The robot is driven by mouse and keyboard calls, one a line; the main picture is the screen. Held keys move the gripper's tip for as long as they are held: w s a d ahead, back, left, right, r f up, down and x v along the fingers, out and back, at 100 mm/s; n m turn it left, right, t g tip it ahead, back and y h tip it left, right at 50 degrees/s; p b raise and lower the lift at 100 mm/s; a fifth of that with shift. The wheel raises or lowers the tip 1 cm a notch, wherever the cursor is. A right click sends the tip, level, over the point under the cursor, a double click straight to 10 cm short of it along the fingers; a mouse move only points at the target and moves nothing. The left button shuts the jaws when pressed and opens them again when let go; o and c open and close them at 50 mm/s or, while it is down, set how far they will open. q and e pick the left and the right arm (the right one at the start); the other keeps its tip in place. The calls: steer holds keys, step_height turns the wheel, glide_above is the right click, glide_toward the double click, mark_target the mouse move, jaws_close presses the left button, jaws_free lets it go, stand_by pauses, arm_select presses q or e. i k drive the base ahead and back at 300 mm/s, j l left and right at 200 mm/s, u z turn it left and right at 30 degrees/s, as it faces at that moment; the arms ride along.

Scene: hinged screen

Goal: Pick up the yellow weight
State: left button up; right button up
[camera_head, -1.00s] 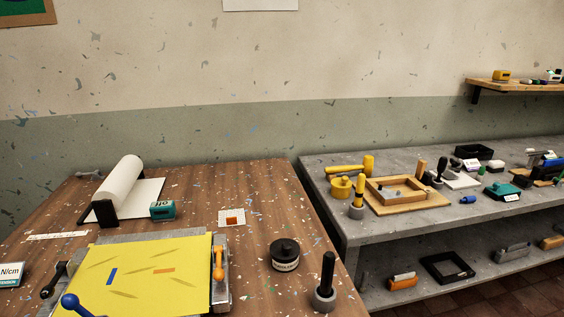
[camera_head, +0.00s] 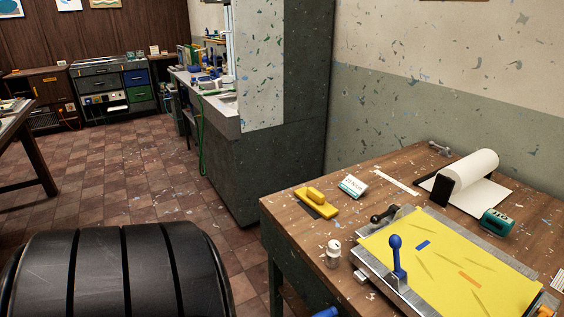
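A yellow piece with a rounded raised grip (camera_head: 318,201) lies on a dark flat pad near the left end of the wooden table (camera_head: 275,207). I cannot tell for sure whether it is the yellow weight. The hinged screen frame, with a yellow sheet (camera_head: 450,265), lies to its right on the same table. Neither of my grippers is in view.
A small white-capped jar (camera_head: 333,254) stands near the table's front edge. Tiled floor (camera_head: 130,180) is open to the left.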

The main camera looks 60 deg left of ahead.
mark_target(315, 200)
steer(key=u, duration=1.7)
